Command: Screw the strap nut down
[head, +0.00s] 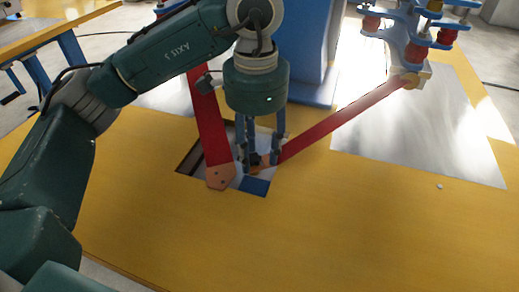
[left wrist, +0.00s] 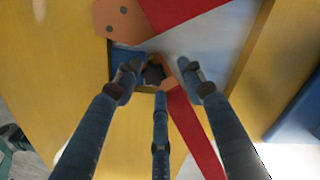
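The strap nut, a small dark piece, shows in the head view (head: 255,159) and in the left wrist view (left wrist: 154,74). It sits on the copper end of a long red strap (head: 340,121), at the opening in the yellow table. My left gripper (head: 261,161) points down from above, with its three fingers spread around the nut. In the left wrist view the fingertips (left wrist: 159,82) stand around the nut, with a gap visible at the right finger. The fingers partly hide the nut and the copper end in the head view. My right gripper is not in view.
A second red strap (head: 209,125) ends in a copper lug (head: 220,177) with holes, just left of the fingers. A blue block (head: 255,186) lies in the opening. A blue post (head: 305,55) stands behind. The yellow table (head: 330,230) is clear in front.

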